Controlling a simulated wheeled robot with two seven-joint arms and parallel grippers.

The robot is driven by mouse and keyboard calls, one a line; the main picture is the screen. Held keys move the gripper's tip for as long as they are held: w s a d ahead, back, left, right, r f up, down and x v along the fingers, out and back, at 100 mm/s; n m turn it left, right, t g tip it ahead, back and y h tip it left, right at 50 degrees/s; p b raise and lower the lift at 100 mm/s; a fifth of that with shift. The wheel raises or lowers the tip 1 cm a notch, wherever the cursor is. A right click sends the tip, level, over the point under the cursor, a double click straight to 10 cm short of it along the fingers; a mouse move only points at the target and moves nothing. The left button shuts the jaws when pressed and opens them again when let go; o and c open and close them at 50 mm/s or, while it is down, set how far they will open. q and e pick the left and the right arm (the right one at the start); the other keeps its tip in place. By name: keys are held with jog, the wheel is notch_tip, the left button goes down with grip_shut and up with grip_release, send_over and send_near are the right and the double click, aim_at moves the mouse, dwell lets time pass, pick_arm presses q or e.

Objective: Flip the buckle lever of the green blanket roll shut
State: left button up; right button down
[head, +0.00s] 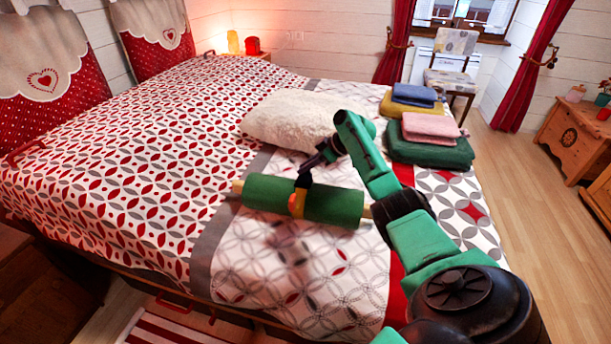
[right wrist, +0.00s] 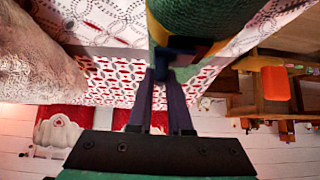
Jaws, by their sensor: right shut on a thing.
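The green blanket roll (head: 258,194) lies on the bed with pale rod ends showing at both sides. The exact contact is partly hidden. My left gripper is out of view.
A white fluffy pillow (head: 285,120) lies behind the roll. Folded pink and green cloths (head: 430,150) and blue and yellow ones (head: 412,98) lie at the bed's right side. The patterned bed (head: 130,170) is clear left of the roll.

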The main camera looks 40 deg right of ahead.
jog(key=c, duration=0.8)
grip_release()
jog(key=shift+c, duration=0.2)
jog(key=shift+s+d+r, duration=0.2)
jog(key=shift+s+r, duration=0.05)
jog(key=v, duration=1.3)
jog(key=shift+s+r, duration=0.2)
jog(key=shift+s, duration=0.05)
jog(key=shift+d, duration=0.15)
